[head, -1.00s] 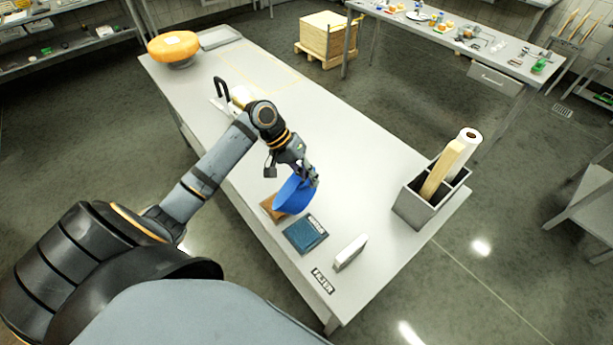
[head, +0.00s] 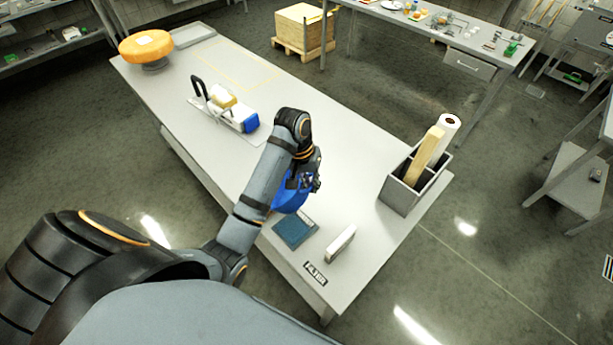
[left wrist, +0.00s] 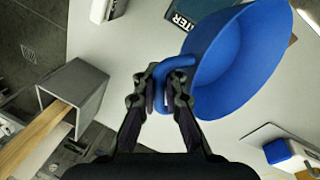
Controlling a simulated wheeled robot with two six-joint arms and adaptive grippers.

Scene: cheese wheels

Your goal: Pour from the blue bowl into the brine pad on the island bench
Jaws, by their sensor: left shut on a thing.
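The blue bowl (head: 291,199) is in my left gripper (head: 312,172), over the island bench. In the left wrist view my left gripper (left wrist: 170,85) is shut on the loop handle of the bowl (left wrist: 235,65). The visible inside of the bowl is plain blue, and I see no stream leaving it. Its exact tilt is hard to judge. A teal pad (head: 295,230) lies on the bench just in front of the bowl, with a label partly hidden beside it. I cannot read which pad is the brine one. My right gripper is not in view.
An orange cheese wheel (head: 146,46) is at the far end.

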